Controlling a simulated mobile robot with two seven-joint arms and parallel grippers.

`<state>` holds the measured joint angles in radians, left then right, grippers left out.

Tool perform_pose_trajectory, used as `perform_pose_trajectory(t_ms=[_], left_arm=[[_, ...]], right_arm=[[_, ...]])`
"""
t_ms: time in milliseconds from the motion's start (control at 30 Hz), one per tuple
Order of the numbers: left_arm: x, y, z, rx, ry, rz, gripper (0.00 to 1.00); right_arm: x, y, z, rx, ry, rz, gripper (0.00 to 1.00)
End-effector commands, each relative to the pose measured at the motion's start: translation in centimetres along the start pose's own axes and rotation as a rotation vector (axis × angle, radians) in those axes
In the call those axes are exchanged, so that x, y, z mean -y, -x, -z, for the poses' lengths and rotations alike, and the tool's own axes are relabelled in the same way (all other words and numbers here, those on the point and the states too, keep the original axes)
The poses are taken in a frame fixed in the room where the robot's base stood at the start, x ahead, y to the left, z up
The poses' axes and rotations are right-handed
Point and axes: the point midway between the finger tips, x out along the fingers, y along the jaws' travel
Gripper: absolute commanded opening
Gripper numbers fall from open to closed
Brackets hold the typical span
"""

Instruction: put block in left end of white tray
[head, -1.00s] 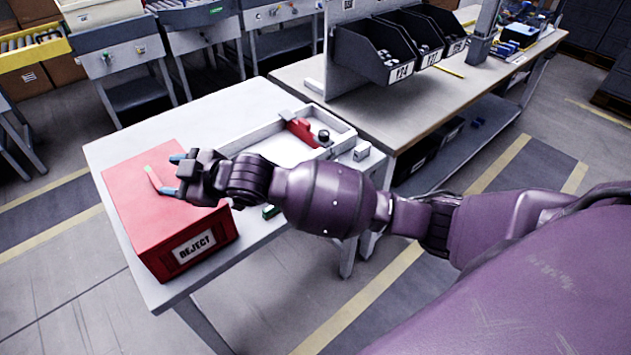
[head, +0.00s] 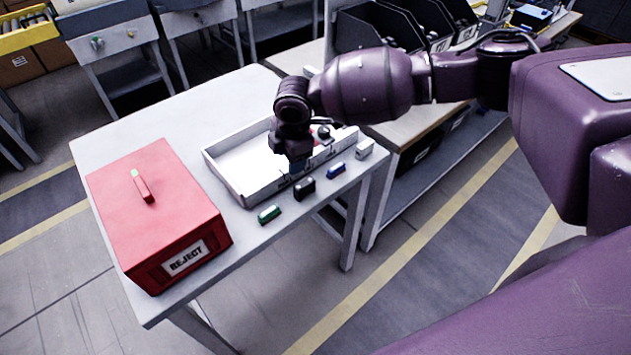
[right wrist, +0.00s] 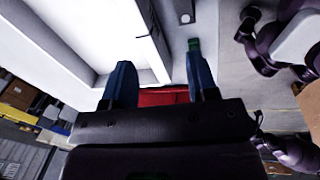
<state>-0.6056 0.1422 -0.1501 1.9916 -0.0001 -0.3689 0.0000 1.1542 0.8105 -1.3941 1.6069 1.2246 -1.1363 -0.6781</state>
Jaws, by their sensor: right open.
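The white tray (head: 232,188) lies on the light grey table, with its long front wall toward me. Small blocks stand in front of it: a green block (head: 269,214), a black block (head: 304,188), a blue block (head: 335,170) and a white block (head: 364,148). My right gripper (head: 293,168) points down at the tray's front wall, near the black block. In the right wrist view its two blue fingers (right wrist: 161,82) are apart with nothing held. A green block (right wrist: 194,45) shows beyond one finger. My left gripper is not in view.
A red REJECT box (head: 150,228) stands left of the tray, with a small red piece (head: 143,187) on its lid. A bench with black bins (head: 375,27) stands behind to the right. The table is clear behind the box.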

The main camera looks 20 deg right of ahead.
Motion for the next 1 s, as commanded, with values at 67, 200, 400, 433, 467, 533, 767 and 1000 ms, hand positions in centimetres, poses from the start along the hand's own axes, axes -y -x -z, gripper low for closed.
perform_pose_trajectory(t_ms=[67,200,400,433,467,533,767,1000], left_arm=[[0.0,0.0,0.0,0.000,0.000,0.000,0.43],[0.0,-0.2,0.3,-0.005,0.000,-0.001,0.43],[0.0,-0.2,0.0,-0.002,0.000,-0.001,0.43],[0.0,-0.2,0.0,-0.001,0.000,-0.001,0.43],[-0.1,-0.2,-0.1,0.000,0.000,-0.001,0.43],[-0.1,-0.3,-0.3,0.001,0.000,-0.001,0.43],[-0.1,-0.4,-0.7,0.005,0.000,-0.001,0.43],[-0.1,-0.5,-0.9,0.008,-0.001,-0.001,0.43]], right_arm=[[1.2,-0.2,-0.5,0.013,0.034,0.084,0.53],[2.5,0.0,-0.8,0.026,0.115,0.167,0.53],[2.7,-0.8,-0.9,0.030,0.154,0.171,0.53],[2.7,-1.1,-0.9,0.030,0.154,0.171,0.53],[2.7,-1.5,-0.9,0.029,0.153,0.170,0.53],[2.9,-2.4,-1.0,0.030,0.153,0.169,0.53],[3.3,-5.3,-1.1,0.029,0.152,0.167,0.53],[3.3,-7.6,-1.4,0.030,0.151,0.167,0.53]])
